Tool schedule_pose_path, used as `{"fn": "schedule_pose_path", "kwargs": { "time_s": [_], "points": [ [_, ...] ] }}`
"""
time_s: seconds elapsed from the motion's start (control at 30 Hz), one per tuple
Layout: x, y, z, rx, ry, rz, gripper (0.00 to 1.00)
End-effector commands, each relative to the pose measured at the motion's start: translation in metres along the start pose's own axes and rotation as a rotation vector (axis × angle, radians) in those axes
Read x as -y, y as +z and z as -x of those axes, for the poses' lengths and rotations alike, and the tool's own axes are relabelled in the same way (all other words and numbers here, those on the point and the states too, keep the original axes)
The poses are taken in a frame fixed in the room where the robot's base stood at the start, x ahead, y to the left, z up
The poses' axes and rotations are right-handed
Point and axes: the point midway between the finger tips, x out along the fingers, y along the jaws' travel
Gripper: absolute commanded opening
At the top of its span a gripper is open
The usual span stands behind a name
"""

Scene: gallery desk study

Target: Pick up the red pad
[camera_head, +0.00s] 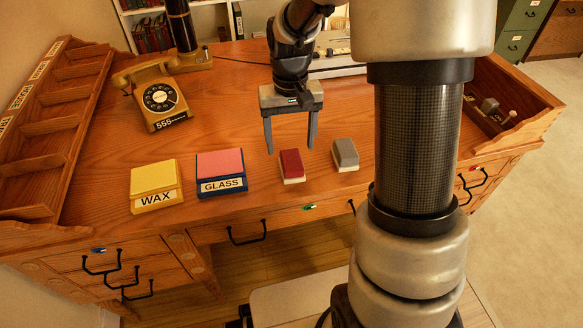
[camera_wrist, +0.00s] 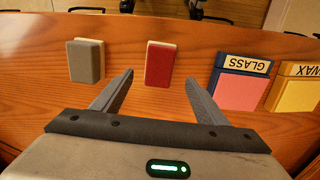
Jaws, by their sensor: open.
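The red pad (camera_head: 291,164) is a small block with a dark red top and a pale lower edge. It lies on the desk near the front edge, between the GLASS box and a grey pad. My gripper (camera_head: 290,150) points down with its two grey fingers apart and nothing between them. In the head view it is behind and above the red pad. In the wrist view the red pad (camera_wrist: 160,64) shows just beyond the gap between the open fingertips (camera_wrist: 160,82), not touching them.
A grey pad (camera_head: 345,154) lies right of the red pad. A pink-topped GLASS box (camera_head: 221,171) and a yellow WAX box (camera_head: 155,184) stand to its left. A telephone (camera_head: 160,95) is at the back left. Bare desk (camera_head: 225,115) lies between the telephone and my gripper.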

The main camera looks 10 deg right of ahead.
Motion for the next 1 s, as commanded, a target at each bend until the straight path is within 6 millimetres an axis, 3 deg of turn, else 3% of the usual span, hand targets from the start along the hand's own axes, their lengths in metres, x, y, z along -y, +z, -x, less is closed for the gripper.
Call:
{"fn": "schedule_pose_path", "kwargs": {
  "time_s": [0.27, 0.6, 0.83, 1.0],
  "points": [
    [0.000, 0.001, -0.018, -0.001, 0.000, 0.000, 0.67],
    [-0.002, 0.004, -0.064, 0.001, 0.000, 0.001, 0.67],
    [-0.002, 0.004, -0.064, -0.001, 0.000, 0.001, 0.67],
    [-0.002, 0.004, -0.064, -0.001, 0.000, 0.000, 0.40]
  ]
}}
